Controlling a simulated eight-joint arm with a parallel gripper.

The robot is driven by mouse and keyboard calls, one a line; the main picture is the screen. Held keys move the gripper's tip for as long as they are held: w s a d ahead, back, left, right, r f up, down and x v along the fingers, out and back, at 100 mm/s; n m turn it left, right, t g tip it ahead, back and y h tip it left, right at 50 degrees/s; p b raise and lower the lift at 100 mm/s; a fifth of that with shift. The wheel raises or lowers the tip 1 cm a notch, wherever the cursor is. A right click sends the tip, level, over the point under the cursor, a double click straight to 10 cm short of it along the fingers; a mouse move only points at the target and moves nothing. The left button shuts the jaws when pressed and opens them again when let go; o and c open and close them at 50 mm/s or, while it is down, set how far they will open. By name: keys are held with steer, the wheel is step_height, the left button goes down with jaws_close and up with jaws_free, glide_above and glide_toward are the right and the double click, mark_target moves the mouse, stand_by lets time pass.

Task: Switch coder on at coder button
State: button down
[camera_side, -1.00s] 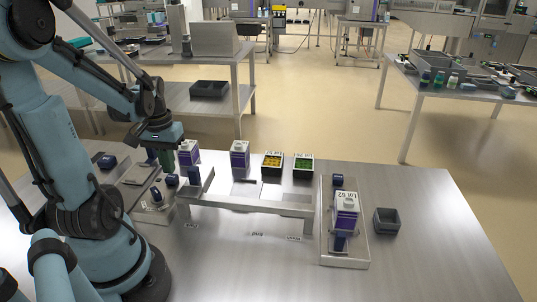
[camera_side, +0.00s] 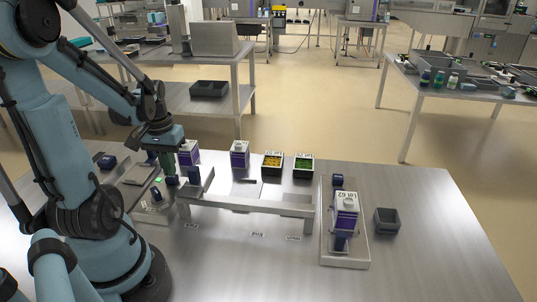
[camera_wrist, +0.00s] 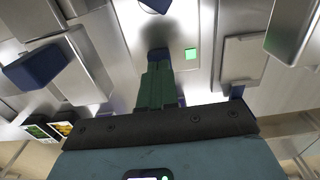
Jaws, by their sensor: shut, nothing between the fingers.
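My gripper (camera_side: 168,164) is shut and empty, pointing down over the small station at the left of the steel table. In the wrist view its green fingers (camera_wrist: 157,66) end at a small dark blue block (camera_wrist: 158,53), which seems to be the coder button. The fingertips cover part of it, and I cannot tell whether they touch or press it.
A raised steel rail (camera_side: 250,205) runs right of the station. Behind it stand a purple and white carton (camera_side: 240,155) and two dark boxes with yellow (camera_side: 272,165) and green (camera_side: 303,167) contents. A carton marked Lot 62 (camera_side: 346,212) stands further right.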

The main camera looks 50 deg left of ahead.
steer(key=shift+r, duration=0.45)
step_height(320, 180, up, 12)
stand_by(1.1)
steer(key=w+d+f+m+t, duration=0.1)
steer(key=w+d+m+t, duration=0.1)
steer(key=d, duration=0.5)
steer(key=w+d+f+m+t, duration=0.2)
steer(key=w+d+m, duration=0.2)
steer(key=d, duration=0.3)
steer(key=w+d+f+m+t, duration=0.1)
steer(key=w+d+m+t, duration=0.2)
steer(key=w+d, duration=0.2)
steer(key=shift+w+d+f, duration=0.1)
steer(key=shift+d+f, duration=0.1)
steer(key=shift+d, duration=1.4)
